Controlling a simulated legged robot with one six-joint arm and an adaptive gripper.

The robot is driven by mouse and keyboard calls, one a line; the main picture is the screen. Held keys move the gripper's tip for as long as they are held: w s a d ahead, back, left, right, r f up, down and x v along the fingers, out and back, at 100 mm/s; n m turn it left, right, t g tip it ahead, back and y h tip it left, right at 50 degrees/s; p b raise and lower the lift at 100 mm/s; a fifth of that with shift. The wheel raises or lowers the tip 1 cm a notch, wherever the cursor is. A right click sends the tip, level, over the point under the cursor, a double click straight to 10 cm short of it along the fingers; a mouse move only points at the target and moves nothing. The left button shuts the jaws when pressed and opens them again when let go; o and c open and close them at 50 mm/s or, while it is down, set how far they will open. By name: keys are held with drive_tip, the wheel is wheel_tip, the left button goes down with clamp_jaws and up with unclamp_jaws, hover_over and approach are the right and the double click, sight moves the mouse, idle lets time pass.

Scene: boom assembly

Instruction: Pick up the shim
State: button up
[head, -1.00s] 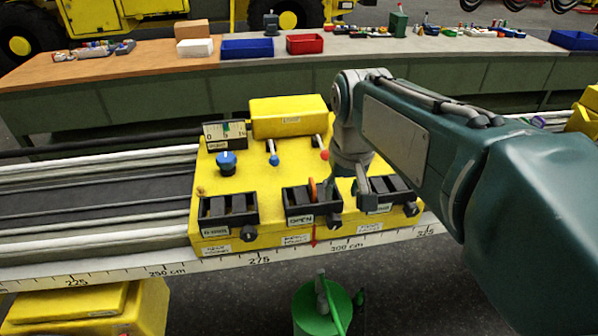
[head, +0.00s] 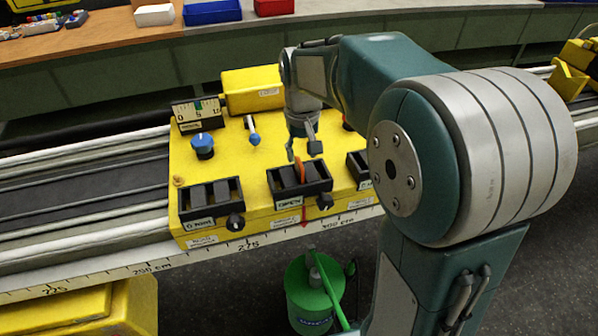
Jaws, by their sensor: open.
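A thin orange piece (head: 301,168) stands upright in the middle black holder (head: 284,187), labelled OPEN, on the yellow carriage (head: 245,176). It looks like the shim, but no readable label confirms this. Dark grey blocks stand beside it in the holder. My gripper (head: 303,154) is open and empty, pointing down just above the back of this holder. Its fingers appear on either side of the orange piece's top in the picture. I cannot tell the depth gap or whether they touch.
A left black holder (head: 211,198) has dark blocks; a right one (head: 359,166) is partly hidden by my arm. A blue knob (head: 203,143), blue-tipped lever (head: 253,135), gauge (head: 196,114) and yellow box (head: 252,91) stand behind. A green can (head: 308,290) is in front.

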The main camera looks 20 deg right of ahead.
sight(299, 161)
drive_tip(key=f, duration=0.4)
drive_tip(key=shift+w+a+f, duration=0.1)
drive_tip(key=shift+w+a, duration=0.15)
clamp_jaws()
